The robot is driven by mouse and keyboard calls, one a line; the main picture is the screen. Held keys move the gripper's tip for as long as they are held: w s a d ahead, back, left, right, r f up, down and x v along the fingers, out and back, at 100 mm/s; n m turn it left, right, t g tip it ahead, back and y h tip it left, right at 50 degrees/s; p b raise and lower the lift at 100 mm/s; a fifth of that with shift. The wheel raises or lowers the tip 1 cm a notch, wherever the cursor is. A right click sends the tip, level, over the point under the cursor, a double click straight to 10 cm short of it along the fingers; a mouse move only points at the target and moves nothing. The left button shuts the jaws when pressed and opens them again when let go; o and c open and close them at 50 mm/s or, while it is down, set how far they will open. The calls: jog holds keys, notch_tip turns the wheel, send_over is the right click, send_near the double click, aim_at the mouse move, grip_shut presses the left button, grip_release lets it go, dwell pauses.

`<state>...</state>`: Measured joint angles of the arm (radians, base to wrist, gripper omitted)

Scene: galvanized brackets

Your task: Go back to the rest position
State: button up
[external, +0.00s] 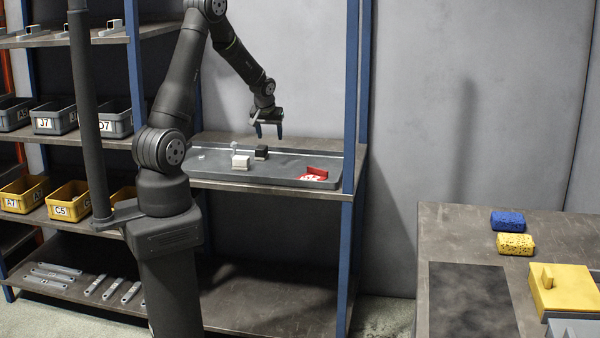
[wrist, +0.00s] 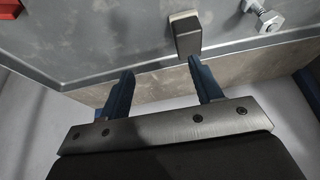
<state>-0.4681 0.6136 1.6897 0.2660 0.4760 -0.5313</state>
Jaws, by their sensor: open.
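My gripper (external: 268,131) hangs from my bent arm above the grey tray (external: 215,173) on the shelf. Its two blue fingers stand apart with nothing between them, and they also show in the wrist view (wrist: 160,88). A black block (external: 261,152) stands on the tray below the gripper. In the wrist view a dark block (wrist: 187,36) lies just beyond the fingertips, apart from them.
A white block (external: 240,162) and a red piece (external: 314,174) lie on the tray. A bolt (wrist: 264,14) shows in the wrist view. Blue posts (external: 351,100) flank the shelf. A table (external: 440,235) at right holds sponges (external: 508,221) and a yellow box (external: 565,290).

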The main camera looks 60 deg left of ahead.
jog(key=d+r, duration=0.4)
jog(key=d, duration=0.2)
jog(key=w+d+f+m+h, duration=0.1)
jog(key=d+f+m, duration=0.1)
jog(key=d, duration=0.5)
jog(key=w+d+f+m+h, duration=0.1)
jog(key=d+f+m, duration=0.1)
jog(key=d+m, duration=0.2)
jog(key=w+d+f+m+t+h, duration=0.1)
jog(key=d+f+m, duration=0.2)
jog(key=d, duration=0.7)
jog(key=shift+w+d+f, duration=0.1)
jog(key=shift+w+d, duration=0.15)
jog(key=shift+w, duration=0.15)
jog(key=shift+s+d+m+h, duration=0.2)
jog(key=shift+d+m, duration=0.3)
jog(key=shift+d, duration=0.05)
jog(key=shift+s+d+m+h, duration=0.2)
jog(key=shift+d+m, duration=0.3)
jog(key=shift+d, duration=0.05)
jog(key=shift+s+d+r+m+h, duration=0.35)
jog(key=shift+s+d+r+m, duration=0.15)
jog(key=shift+d+m, duration=0.25)
jog(key=shift+s+d+r+m+h, duration=0.4)
jog(key=shift+d+r+m, duration=0.25)
jog(key=shift+m, duration=0.2)
jog(key=shift+f, duration=0.1)
